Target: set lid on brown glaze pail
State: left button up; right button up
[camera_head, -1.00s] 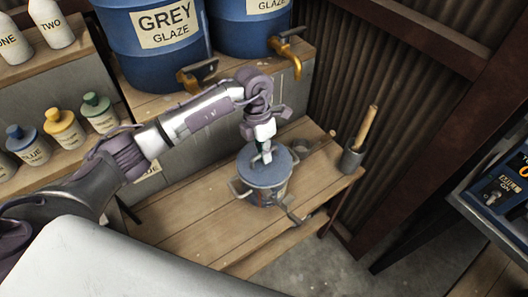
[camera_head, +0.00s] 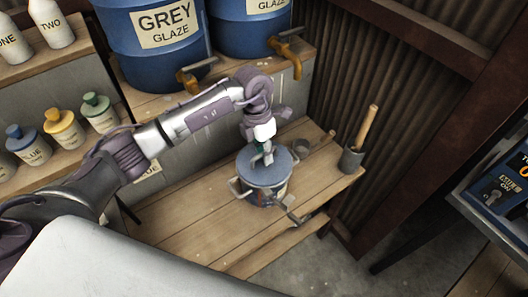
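The blue-grey pail (camera_head: 264,192) stands upright on the wooden bench, with side handles and a partly seen label whose words I cannot read. A blue-grey lid (camera_head: 268,165) covers its top and looks level; I cannot tell whether it is fully seated. My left gripper (camera_head: 264,154) points down at the lid's centre, where its fingers meet the lid's knob. The knob is mostly hidden, so whether the fingers are closed on it is unclear. My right gripper is out of view.
The bench (camera_head: 190,215) is clear left of the pail. A grey pot with a wooden stick (camera_head: 352,157) stands at its right end, and a small ladle (camera_head: 302,146) lies behind the pail. Large blue glaze barrels (camera_head: 150,60) with brass taps stand on the shelf behind.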

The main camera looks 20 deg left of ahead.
pick_arm(q)
jog(key=o, duration=0.6)
jog(key=shift+c, duration=0.2)
notch_tip(320, 180, up, 12)
jog(key=w+a, duration=0.1)
jog(key=a, duration=0.1)
jog(key=shift+w, duration=0.15)
jog(key=shift+f, duration=0.2)
